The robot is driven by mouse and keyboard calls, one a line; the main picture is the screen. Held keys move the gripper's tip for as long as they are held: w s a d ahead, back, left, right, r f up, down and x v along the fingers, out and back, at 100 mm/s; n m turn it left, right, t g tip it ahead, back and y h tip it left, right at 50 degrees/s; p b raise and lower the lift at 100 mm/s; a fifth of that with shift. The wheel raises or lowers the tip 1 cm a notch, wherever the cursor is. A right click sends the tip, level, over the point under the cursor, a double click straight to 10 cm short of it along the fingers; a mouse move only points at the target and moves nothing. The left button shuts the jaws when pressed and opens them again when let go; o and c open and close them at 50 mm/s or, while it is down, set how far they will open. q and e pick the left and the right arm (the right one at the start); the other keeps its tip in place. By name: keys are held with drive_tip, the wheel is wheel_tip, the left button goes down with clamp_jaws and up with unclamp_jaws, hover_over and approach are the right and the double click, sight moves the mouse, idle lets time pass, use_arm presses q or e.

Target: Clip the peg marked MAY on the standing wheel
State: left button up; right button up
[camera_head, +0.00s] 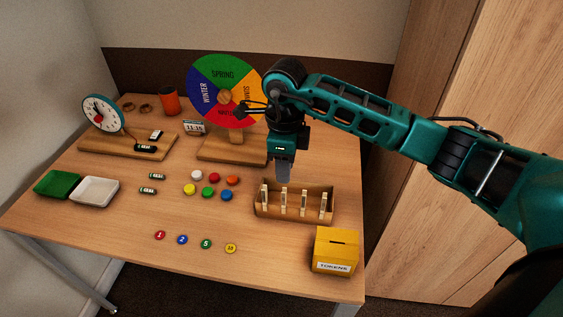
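The standing wheel (223,72) is at the back middle of the table on a wooden base (230,148). My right gripper (283,180) points down just above the back left of the holder. Its fingers look close together, and I cannot tell whether they are open. My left gripper is not in view.
A yellow TOKENS box (335,251) stands at the front right. Coloured discs (208,192) and numbered tokens (206,243) lie mid-table and in front.

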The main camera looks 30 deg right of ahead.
drive_tip(key=shift+f+b, duration=2.3)
drive_tip(key=shift+f, duration=1.05)
clamp_jaws()
drive_tip(key=shift+r, duration=0.2)
wheel_tip(320, 180, up, 5)
drive_tip(key=p, duration=0.3)
drive_tip(key=shift+f, duration=0.15)
drive_tip(key=shift+a+p, duration=0.1)
drive_tip(key=shift+p, duration=0.2)
